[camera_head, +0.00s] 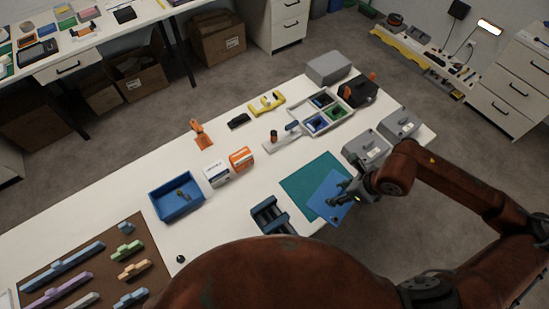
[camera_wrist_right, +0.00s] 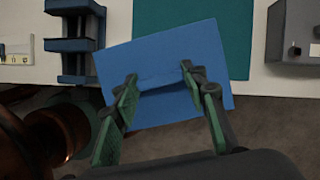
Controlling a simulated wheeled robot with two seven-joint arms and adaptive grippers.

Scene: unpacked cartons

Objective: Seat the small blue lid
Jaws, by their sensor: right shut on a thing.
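The blue lid (camera_head: 331,189) is a flat blue sheet at the front right of the table, over part of a teal mat (camera_head: 300,180). My right gripper (camera_head: 343,201) is shut on it. In the right wrist view the lid (camera_wrist_right: 150,62) lies tilted between the green-padded fingers (camera_wrist_right: 160,82), which close on a raised strip across it. Its front part extends past the table edge. I cannot tell its height above the mat. A blue open bin (camera_head: 165,209) stands further left with a small dark item inside. My left gripper is not in view.
A dark blue rack (camera_head: 268,215) stands left of the mat. Grey boxes (camera_head: 366,147) stand to its right. White and orange cartons (camera_head: 217,173) and a divided tray (camera_head: 345,119) are behind. A brown mat (camera_head: 88,272) with colored pieces lies at left.

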